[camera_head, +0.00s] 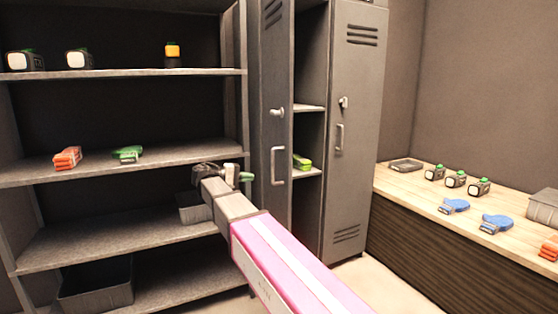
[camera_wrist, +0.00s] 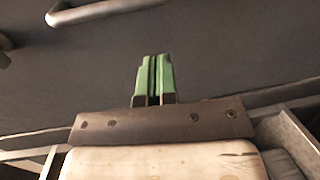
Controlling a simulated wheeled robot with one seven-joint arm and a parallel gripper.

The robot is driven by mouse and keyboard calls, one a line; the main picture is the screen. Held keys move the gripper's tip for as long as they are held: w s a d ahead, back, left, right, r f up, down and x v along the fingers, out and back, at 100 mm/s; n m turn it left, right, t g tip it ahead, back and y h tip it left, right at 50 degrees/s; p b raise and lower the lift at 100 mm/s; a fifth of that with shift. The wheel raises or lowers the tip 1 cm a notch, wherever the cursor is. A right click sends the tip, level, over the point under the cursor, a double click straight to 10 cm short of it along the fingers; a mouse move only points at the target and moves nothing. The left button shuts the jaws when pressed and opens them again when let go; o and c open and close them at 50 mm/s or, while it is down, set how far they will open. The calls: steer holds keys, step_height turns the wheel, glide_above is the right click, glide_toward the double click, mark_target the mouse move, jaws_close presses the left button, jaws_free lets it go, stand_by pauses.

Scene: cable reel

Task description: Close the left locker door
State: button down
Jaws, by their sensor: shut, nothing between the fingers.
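The left locker door (camera_head: 274,130) stands swung open in the head view, with a handle (camera_head: 278,166) and a knob (camera_head: 277,111) on its face. Behind it the left locker's inside shows, with shelves and a green item (camera_head: 302,162). My gripper (camera_head: 247,176) is just left of the door, near the height of the handle's lower end. In the wrist view its green fingers (camera_wrist: 154,78) are together and empty, before the grey door face (camera_wrist: 220,60). The handle (camera_wrist: 95,12) shows at the top left there. I cannot tell whether the fingertips touch the door.
The right locker door (camera_head: 357,130) is closed. A wooden-topped counter (camera_head: 415,190) on the right carries cameras and blue gloves. Some floor shows before the lockers.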

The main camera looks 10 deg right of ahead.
steer(key=m+h, duration=0.1)
steer(key=h, duration=0.1)
glide_toward(281, 158)
steer(key=d, duration=0.5)
steer(key=w+d, duration=0.1)
steer(key=d, duration=0.1)
steer(key=shift+d+r, duration=0.1)
steer(key=shift+d, duration=0.15)
steer(key=shift+d, duration=0.1)
